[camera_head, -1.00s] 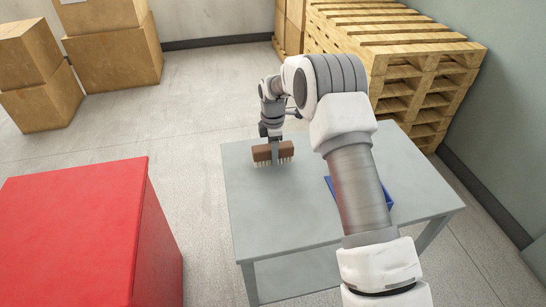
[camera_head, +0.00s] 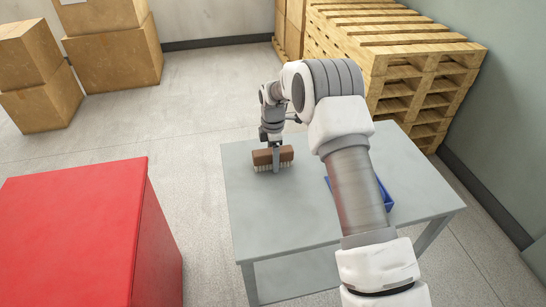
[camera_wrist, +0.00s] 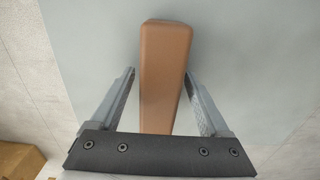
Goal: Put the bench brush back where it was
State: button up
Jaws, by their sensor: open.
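The bench brush (camera_head: 264,158) has a brown block and pale bristles. It stands bristles down on the grey table (camera_head: 290,222), near its far left corner. My gripper (camera_head: 276,160) is over it, pointing down. In the wrist view the brown block (camera_wrist: 166,70) lies between the two fingers of my gripper (camera_wrist: 160,82). The fingers are open, with a gap on each side of the block. My gripper hides part of the brush in the head view.
A blue tray (camera_head: 386,196) on the table is partly hidden behind my arm. A red cabinet (camera_head: 75,235) stands at the left front. Wooden pallets (camera_head: 415,75) are stacked behind the table. Cardboard boxes (camera_head: 115,50) stand at the back left. The table's front left is clear.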

notch_tip(320, 180, up, 12)
jog(key=shift+r+p, duration=0.25)
jog(key=shift+p, duration=0.4)
jog(key=s+d+r+m+t, duration=0.1)
jog(key=s+d+r+m, duration=0.35)
jog(key=s+r, duration=0.4)
jog(key=s+d+r+m+t, duration=0.25)
jog(key=s+r+m, duration=0.35)
jog(key=r, duration=0.4)
jog(key=s+d+m+t, duration=0.1)
jog(key=s+m, duration=0.4)
jog(key=s, duration=0.6)
jog(key=s+d+m+t, duration=0.1)
jog(key=s+d+m, duration=0.3)
jog(key=s, duration=0.7)
jog(key=shift+s+d+m, duration=0.25)
jog(key=shift+s+m, duration=0.05)
jog(key=shift+m, duration=0.05)
jog(key=shift+r, duration=0.1)
